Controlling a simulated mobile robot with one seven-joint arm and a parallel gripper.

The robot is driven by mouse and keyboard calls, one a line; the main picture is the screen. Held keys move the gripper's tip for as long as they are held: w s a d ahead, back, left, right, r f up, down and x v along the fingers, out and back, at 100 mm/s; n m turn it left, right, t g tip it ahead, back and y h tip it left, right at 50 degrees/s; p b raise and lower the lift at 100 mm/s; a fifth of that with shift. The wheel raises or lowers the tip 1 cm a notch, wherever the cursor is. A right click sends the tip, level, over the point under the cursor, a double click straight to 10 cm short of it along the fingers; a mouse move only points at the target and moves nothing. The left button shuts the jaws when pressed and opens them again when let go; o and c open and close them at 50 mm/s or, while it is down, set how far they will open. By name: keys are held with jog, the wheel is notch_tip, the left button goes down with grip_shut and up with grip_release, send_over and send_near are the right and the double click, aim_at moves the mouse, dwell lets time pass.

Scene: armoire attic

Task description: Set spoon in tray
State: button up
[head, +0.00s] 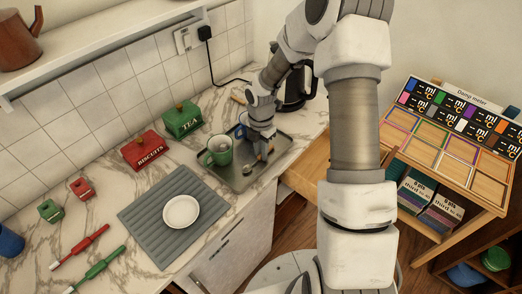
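A grey metal tray (240,182) lies on the marble counter near its front edge. A green mug (217,152) stands at the tray's left side, and a blue mug (242,131) is partly hidden behind my gripper. My gripper (263,156) points down over the tray's right half, with its fingertips close to the tray surface. A small orange-brown piece shows beside the fingers, too small to identify. I cannot make out the spoon clearly, nor whether the fingers are closed on anything.
A grey mat (150,217) with a white plate (181,212) lies left of the tray. A red biscuits tin (146,152) and a green tea tin (183,121) stand behind. A black kettle (294,90) stands beyond my gripper. A wooden display rack (455,165) is at right.

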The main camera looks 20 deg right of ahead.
jog(key=o, duration=0.3)
jog(key=shift+r, duration=0.1)
notch_tip(320, 180, up, 12)
jog(key=shift+r+p, duration=0.1)
jog(key=shift+p, duration=0.35)
dwell(0.4)
